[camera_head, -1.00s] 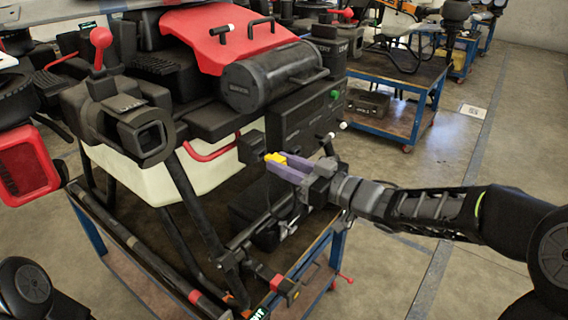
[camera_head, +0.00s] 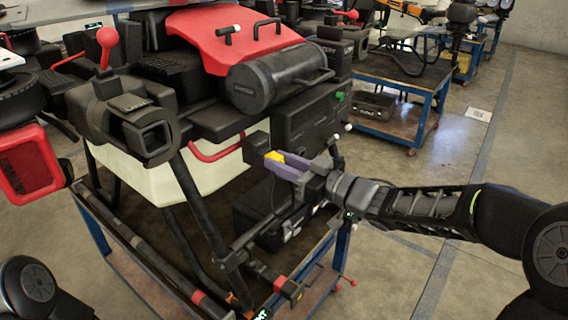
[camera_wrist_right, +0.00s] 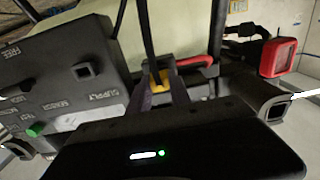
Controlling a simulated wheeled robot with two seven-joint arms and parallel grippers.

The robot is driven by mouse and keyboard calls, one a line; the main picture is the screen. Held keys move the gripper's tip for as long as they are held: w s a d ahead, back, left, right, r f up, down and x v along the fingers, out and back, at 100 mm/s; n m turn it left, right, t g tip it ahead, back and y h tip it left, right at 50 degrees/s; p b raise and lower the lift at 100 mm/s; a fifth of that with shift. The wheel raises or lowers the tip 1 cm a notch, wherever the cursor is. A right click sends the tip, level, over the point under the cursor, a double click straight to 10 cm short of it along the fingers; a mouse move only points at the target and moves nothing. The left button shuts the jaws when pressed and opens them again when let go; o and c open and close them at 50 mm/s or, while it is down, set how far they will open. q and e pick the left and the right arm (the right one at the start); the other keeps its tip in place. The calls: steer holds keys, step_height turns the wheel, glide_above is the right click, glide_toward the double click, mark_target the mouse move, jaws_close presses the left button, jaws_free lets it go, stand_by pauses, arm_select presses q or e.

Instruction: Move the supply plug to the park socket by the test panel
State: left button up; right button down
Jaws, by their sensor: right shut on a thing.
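My right gripper (camera_head: 285,167) is shut on the yellow supply plug (camera_head: 274,157), in front of the drone's side. In the right wrist view the plug (camera_wrist_right: 159,82) sits between the two purple fingers (camera_wrist_right: 160,95), with a black cable running up from it. The black test panel (camera_head: 312,122) carries a green knob; in the right wrist view it fills the left side (camera_wrist_right: 55,85), with an open square socket (camera_wrist_right: 83,71) near a SUPPLY label. The plug is apart from that socket. I cannot pick out the park socket for certain. My left gripper is out of view.
A red handle (camera_head: 212,150) is fixed on the white tank (camera_head: 165,180) beside the gripper. A black cylinder (camera_head: 275,80) lies above the panel. A dark case (camera_head: 270,212) and the drone's legs are below. Open floor (camera_head: 410,165) lies to the right.

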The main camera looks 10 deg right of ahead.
steer(key=shift+w+a, duration=0.15)
steer(key=shift+w, duration=0.05)
steer(key=c, duration=1.1)
jaws_free()
steer(key=shift+s, duration=0.1)
steer(key=v, duration=0.7)
steer(key=shift+s+b, duration=0.2)
steer(key=shift+b, duration=0.2)
steer(key=shift+d, duration=0.25)
